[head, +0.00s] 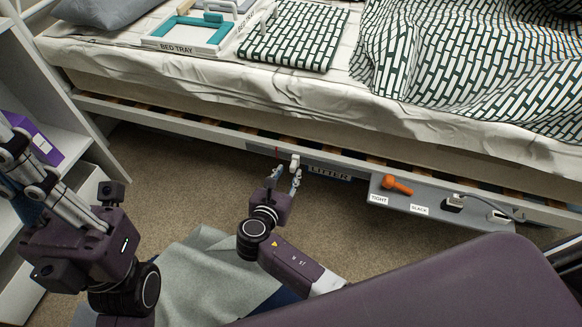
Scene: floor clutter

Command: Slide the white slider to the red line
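The white slider (295,161) sits on the grey side rail of the bed, beside the "LITTER" label. A short thin red line (277,152) marks the rail a little to the slider's left. My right gripper (287,175) is at the rail just below the slider. Its two fingers are apart, with the right finger close under the slider; I cannot tell whether it touches. My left gripper (18,150) is at the left edge by the shelf, its fingers partly cut off, and I see nothing held in it.
A grey panel (429,205) right of the slider carries an orange handle (397,185) and "TIGHT" and "SLACK" labels. The bed (250,85) with a bed tray (180,47) is above. A white shelf (70,140) with a purple box (36,139) stands left. Grey-green cloth (205,270) lies below.

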